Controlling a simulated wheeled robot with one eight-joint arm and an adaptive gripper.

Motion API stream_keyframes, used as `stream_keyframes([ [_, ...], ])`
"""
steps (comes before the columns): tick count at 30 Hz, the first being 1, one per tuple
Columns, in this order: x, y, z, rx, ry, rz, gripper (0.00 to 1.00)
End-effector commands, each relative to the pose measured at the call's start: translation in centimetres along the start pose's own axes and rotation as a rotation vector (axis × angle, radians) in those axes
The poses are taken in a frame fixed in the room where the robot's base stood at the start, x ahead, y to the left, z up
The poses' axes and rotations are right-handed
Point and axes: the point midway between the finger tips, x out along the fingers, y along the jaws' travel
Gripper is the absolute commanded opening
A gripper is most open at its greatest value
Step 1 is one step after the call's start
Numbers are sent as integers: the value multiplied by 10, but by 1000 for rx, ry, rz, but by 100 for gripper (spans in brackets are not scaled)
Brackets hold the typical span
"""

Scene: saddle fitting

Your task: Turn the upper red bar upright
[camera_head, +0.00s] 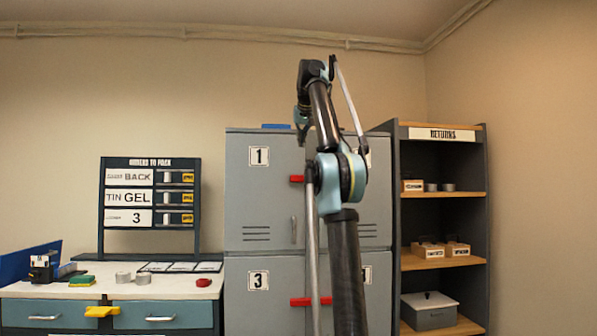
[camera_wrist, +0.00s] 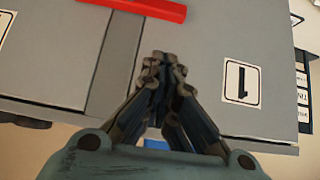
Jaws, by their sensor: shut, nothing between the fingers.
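The upper red bar (camera_head: 296,179) lies across the gap between the upper locker doors, roughly level. My arm hides its right part in the head view. The wrist view shows part of the bar (camera_wrist: 150,9) at its top edge. My gripper (camera_wrist: 163,58) is shut and empty in front of the locker faces, apart from the bar in the picture. In the head view my gripper (camera_head: 303,135) hangs near the locker's top edge, above the bar. The lower red bar (camera_head: 299,302) also lies level, partly behind my arm.
The grey locker (camera_head: 258,200) has doors with number plates, including 1 (camera_head: 259,156) and 3 (camera_head: 258,281). A blue item (camera_head: 276,126) lies on its top. A workbench (camera_head: 240,273) stands left and a returns shelf (camera_head: 443,194) right.

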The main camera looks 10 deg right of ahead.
Motion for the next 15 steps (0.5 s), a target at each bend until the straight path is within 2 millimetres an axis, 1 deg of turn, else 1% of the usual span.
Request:
stream_keyframes([
  [11, 0, 0, -1, 0, 1, 0, 0],
  [15, 6, 0, -1, 0, 1, 0, 0],
])
